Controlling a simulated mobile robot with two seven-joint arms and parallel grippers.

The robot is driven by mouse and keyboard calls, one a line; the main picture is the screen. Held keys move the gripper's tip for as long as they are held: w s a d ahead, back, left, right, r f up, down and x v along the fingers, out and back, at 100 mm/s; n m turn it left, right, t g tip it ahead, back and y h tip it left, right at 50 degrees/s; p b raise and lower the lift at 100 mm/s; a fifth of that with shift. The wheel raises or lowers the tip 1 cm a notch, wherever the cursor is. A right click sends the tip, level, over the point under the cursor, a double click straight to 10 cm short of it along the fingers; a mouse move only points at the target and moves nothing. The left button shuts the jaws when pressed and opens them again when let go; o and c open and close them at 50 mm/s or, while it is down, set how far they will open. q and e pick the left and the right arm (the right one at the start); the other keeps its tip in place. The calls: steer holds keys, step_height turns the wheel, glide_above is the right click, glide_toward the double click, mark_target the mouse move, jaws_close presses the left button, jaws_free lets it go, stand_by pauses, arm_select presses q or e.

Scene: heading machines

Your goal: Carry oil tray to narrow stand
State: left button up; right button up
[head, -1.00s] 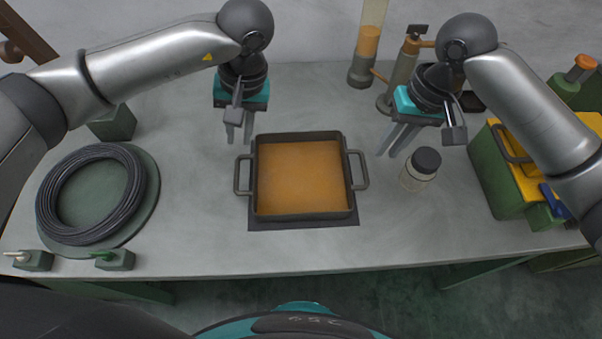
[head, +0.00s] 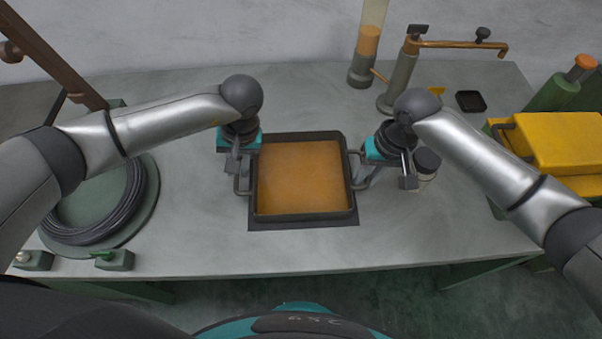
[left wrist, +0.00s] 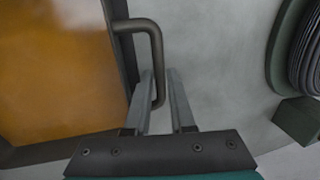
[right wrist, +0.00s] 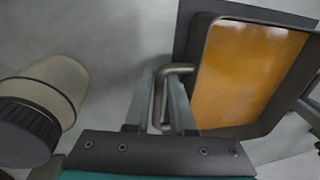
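The oil tray (head: 346,206) is a dark square pan of amber oil, lying flat on a dark mat on the bench. It has a loop handle on its left and right sides. My left gripper (head: 239,181) is at the left handle; in the left wrist view its open fingers (left wrist: 160,85) stand on either side of the handle (left wrist: 155,45). My right gripper (head: 363,180) is at the right handle; in the right wrist view its open fingers (right wrist: 160,85) straddle that handle (right wrist: 176,68). I cannot make out a narrow stand.
A dark-lidded jar (head: 427,164) stands close beside my right gripper. A cable coil (head: 110,232) lies at left. Yellow-topped boxes (head: 560,140) are at right. A pump with a spout (head: 400,80) and an oil cylinder (head: 366,55) stand behind.

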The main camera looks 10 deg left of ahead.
arm_select(q)
jaws_close()
arm_select(e)
jaws_close()
steer(key=shift+r, duration=0.1)
stand_by(0.9)
